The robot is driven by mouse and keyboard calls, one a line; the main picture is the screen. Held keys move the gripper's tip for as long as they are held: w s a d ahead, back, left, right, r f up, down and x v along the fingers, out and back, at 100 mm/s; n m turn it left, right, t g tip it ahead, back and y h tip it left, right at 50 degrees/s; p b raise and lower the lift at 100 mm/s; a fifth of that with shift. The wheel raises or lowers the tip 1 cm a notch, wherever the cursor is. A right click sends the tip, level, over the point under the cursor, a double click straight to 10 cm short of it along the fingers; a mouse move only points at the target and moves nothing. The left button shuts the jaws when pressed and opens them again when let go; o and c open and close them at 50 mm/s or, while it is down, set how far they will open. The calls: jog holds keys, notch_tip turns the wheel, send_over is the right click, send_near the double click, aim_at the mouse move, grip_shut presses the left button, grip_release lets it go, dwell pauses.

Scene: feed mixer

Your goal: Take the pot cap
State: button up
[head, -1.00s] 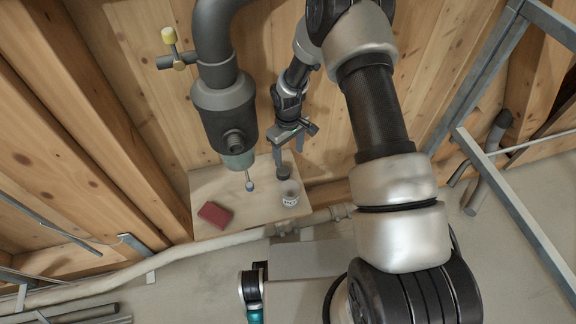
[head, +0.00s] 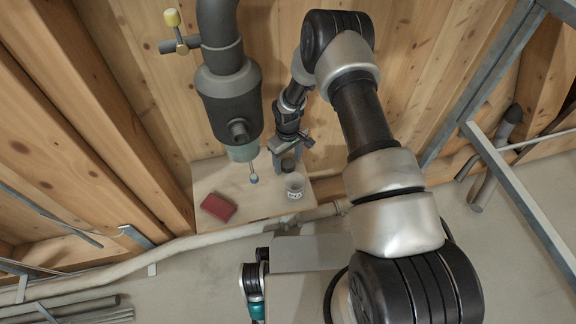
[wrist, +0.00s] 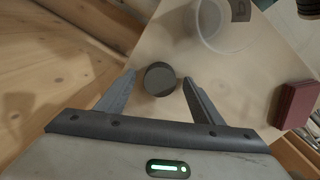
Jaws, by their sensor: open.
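The pot cap (wrist: 160,79) is a small dark round disc. In the wrist view it lies between the two open fingers of my gripper (wrist: 159,92), with a gap visible on either side. In the head view the cap (head: 288,164) shows small and dark at my gripper (head: 290,160), close behind the pot. The pot (head: 295,186) is a small clear or whitish cup with a dark marking, standing on the small wooden table (head: 262,203). The pot also shows in the wrist view (wrist: 217,22), above and right of the cap.
A dark red block (head: 218,207) lies at the table's left. A grey pipe (head: 232,100) with a yellow-knobbed valve hangs above the table, and a thin blue-tipped rod (head: 253,178) reaches down from it. A wooden wall stands close behind.

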jog(key=shift+c, duration=0.4)
jog(key=c, duration=1)
jog(key=shift+c, duration=0.2)
jog(key=shift+r, duration=0.1)
